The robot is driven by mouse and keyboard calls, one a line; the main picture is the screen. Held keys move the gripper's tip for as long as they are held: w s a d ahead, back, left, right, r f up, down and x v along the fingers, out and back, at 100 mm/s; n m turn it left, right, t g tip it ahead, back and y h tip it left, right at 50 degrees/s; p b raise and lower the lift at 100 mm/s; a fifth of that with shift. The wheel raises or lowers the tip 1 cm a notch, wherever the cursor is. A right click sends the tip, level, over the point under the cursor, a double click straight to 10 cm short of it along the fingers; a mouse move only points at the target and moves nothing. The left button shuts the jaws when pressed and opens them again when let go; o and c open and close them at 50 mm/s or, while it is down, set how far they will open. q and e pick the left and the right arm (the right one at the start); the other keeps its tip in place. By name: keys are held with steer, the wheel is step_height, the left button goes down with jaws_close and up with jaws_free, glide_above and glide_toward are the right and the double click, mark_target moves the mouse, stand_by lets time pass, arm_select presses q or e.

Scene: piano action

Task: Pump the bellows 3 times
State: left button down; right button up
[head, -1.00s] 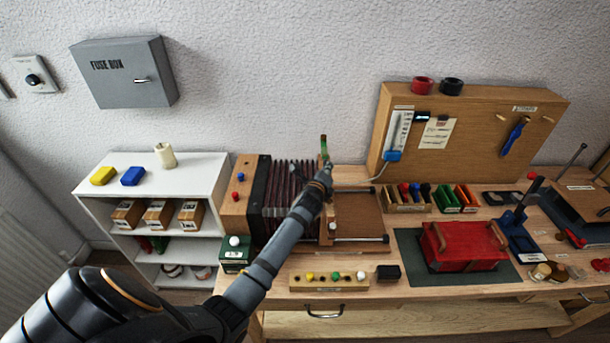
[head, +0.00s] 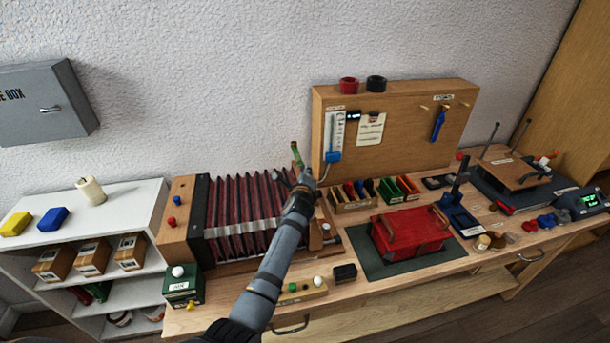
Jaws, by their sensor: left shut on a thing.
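The bellows (head: 242,198) lie on the workbench with dark red pleats spread wide. A wooden block (head: 178,228) with red and blue knobs is at their left end. A green-topped upright handle (head: 297,154) stands at their right end. My left gripper (head: 302,182) is shut at this handle, and the arm reaches up to it from the bottom of the head view. My gripper and wrist hide the lower handle and part of the moving end board. My right gripper is not in view.
A red box (head: 408,232) sits on a dark mat right of the bellows. A pegboard (head: 395,95) stands behind. A small green box (head: 183,287) is at the front left, and a white shelf (head: 130,196) stands left of the bench.

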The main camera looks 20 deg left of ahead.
arm_select(q)
steer(key=c, duration=1.3)
jaws_free()
steer(key=shift+c, duration=0.2)
steer(key=shift+s, duration=0.1)
steer(key=v, duration=0.7)
steer(key=shift+s+r, duration=0.15)
steer(key=shift+s, duration=0.05)
